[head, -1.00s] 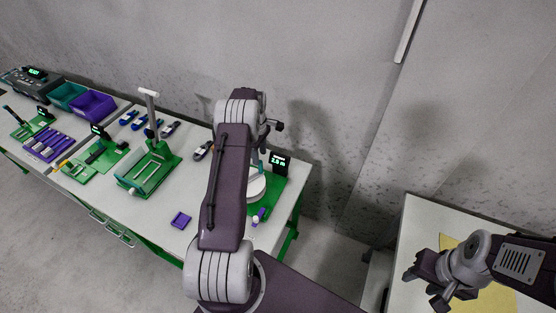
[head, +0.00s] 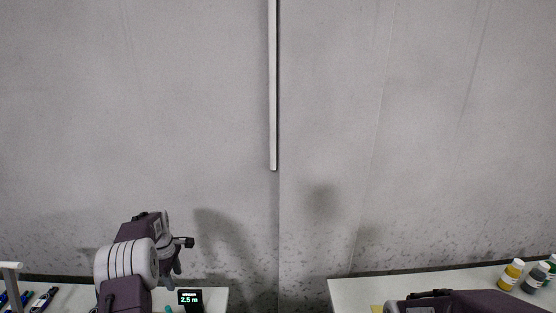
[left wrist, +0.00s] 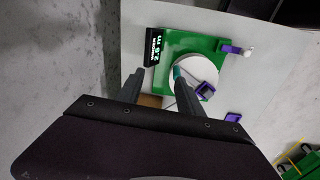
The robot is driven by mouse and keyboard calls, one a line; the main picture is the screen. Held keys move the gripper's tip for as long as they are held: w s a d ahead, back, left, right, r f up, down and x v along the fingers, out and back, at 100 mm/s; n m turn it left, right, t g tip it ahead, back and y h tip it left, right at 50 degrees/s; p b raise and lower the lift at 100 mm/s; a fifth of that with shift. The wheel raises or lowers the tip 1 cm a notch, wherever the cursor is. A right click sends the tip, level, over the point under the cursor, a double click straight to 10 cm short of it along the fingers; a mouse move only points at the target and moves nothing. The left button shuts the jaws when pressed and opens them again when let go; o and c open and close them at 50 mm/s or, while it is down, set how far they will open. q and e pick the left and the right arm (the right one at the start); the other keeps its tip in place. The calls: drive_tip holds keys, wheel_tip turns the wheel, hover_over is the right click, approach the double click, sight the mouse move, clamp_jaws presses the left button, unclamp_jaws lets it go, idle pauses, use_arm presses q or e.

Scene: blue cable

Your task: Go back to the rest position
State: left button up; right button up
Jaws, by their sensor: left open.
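My left gripper (head: 178,258) is at the lower left of the head view, raised near the table with the display. In the left wrist view its two dark fingers (left wrist: 156,88) stand apart with nothing clearly held between them. Below them is a green fixture (left wrist: 215,48) with a white round disc (left wrist: 196,72) and a small display (left wrist: 153,47). A teal piece and a dark purple clip (left wrist: 205,91) are at the disc. I cannot make out a blue cable. Of my right arm, only a dark link shows at the bottom right of the head view; its gripper cannot be seen.
The left table (head: 215,296) and right table (head: 350,292) show at the bottom, with a gap between them. Several bottles, one yellow (head: 511,273), stand at the far right. A grey post (head: 11,268) is at the left edge.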

use_arm(q)
drive_tip(key=s+d+r+m+b, duration=0.2)
drive_tip(key=s+d+r+m, duration=0.15)
drive_tip(key=d, duration=0.55)
drive_tip(key=s+d+r+m+b, duration=0.25)
drive_tip(key=s+d, duration=0.25)
drive_tip(key=d, duration=0.4)
drive_tip(key=s+d+f+m, duration=0.1)
drive_tip(key=s+f+m, duration=0.2)
drive_tip(key=s+m, duration=0.3)
drive_tip(key=s+d+f+m, duration=0.2)
drive_tip(key=s+m, duration=0.4)
drive_tip(key=s, duration=0.4)
drive_tip(key=shift+f+h, duration=0.3)
drive_tip(key=shift+f, duration=0.6)
drive_tip(key=shift+s, duration=0.25)
drive_tip(key=shift+w, duration=0.1)
